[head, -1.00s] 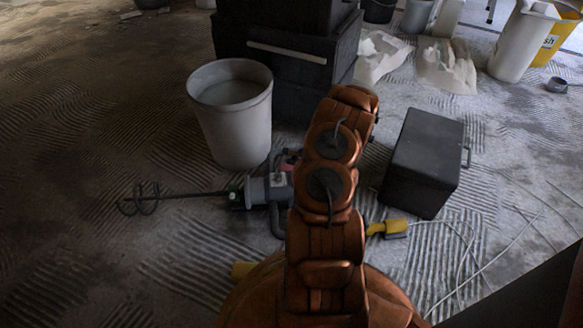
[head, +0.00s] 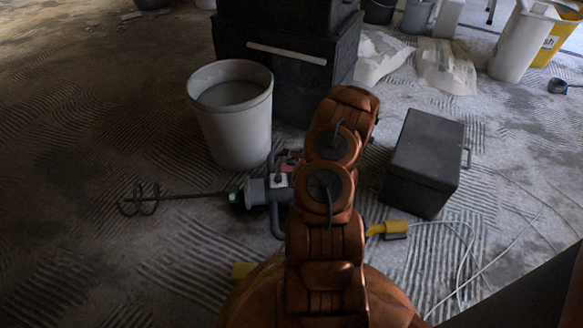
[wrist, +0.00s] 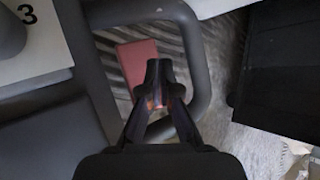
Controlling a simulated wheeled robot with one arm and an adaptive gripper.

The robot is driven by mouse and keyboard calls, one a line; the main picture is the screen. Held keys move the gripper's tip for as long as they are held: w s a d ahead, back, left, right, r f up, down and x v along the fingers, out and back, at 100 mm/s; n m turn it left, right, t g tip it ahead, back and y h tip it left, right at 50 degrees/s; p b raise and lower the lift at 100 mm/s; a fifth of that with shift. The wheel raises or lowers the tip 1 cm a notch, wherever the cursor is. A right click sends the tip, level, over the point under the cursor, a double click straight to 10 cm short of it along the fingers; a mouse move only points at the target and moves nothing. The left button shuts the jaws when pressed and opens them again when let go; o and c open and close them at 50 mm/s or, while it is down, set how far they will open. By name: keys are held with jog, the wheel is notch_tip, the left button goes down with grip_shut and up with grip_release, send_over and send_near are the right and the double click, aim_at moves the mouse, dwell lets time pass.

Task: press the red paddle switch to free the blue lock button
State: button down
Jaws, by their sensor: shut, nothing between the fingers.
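The mixer drill (head: 256,192) lies on the floor left of my arm in the head view, its stirring rod pointing left. The red paddle switch (head: 283,163) shows as a small red patch on it, partly behind my arm. In the wrist view the red paddle (wrist: 138,58) is a flat reddish block inside the grey handle frame (wrist: 205,75). My gripper (wrist: 159,65) is shut and empty, its fingertips overlapping the paddle's right edge in view; I cannot tell whether they touch it. I cannot make out the blue lock button.
A pale bucket (head: 233,130) stands behind the mixer, with dark cases (head: 280,65) behind it. A dark box (head: 425,160) stands right of my arm. A yellow plug (head: 388,229) and pale cable lie in front of it. Open floor is at left.

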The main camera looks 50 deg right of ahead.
jog(key=shift+f, duration=0.1)
dwell(0.3)
jog(key=shift+f, duration=0.35)
jog(key=shift+f, duration=0.3)
dwell(0.7)
